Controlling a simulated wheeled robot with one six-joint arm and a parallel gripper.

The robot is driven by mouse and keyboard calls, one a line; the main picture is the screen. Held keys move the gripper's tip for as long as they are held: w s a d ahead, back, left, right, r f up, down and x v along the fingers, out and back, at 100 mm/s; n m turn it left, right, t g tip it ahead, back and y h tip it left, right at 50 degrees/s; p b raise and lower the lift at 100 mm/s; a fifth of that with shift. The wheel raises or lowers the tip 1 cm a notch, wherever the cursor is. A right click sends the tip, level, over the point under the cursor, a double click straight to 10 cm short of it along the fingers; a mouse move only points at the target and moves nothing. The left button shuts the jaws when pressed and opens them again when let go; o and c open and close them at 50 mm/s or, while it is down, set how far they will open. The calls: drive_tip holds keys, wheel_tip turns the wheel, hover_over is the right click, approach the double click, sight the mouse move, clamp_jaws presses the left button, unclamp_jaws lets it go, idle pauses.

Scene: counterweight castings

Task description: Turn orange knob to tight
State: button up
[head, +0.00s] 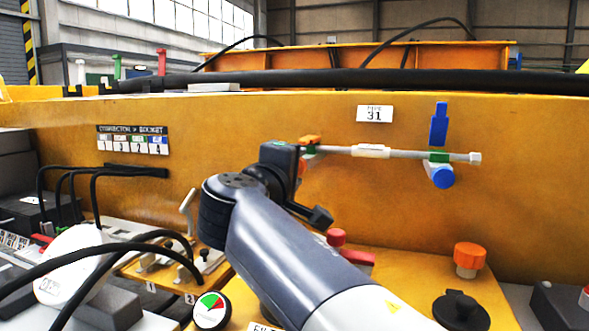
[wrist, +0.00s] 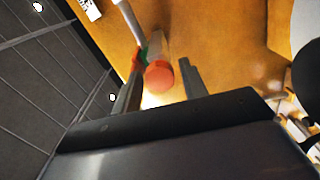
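An orange knob (wrist: 160,78) with a round face shows in the wrist view, between the two fingers of my gripper (wrist: 161,64). The fingers stand apart, with a visible gap on the knob's right; contact on the left is unclear. In the head view my gripper (head: 280,160) is at the left end of a thin grey pipe (head: 400,154) on the yellow wall. An orange handle (head: 310,139) shows just beyond it; the knob there is mostly hidden. Another orange knob (head: 470,256), on a white base, stands on the yellow ledge at the right.
A blue knob (head: 440,176) with an upright blue lever (head: 439,125) sits on the pipe's right. A red knob (head: 336,237), a black cap (head: 460,308) and a round gauge (head: 211,309) are below. Black cables (head: 130,245) loop at the left. A "31" label (head: 375,114) is above the pipe.

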drive_tip(key=shift+o, duration=0.8)
drive_tip(key=p+v, duration=0.1)
drive_tip(key=v, duration=0.9)
drive_tip(key=shift+s+a, duration=0.15)
drive_tip(key=shift+s, duration=0.2)
drive_tip(key=shift+w, duration=0.1)
drive_tip(key=x, duration=1)
drive_tip(key=shift+w+b, duration=0.25)
drive_tip(key=shift+b, duration=0.15)
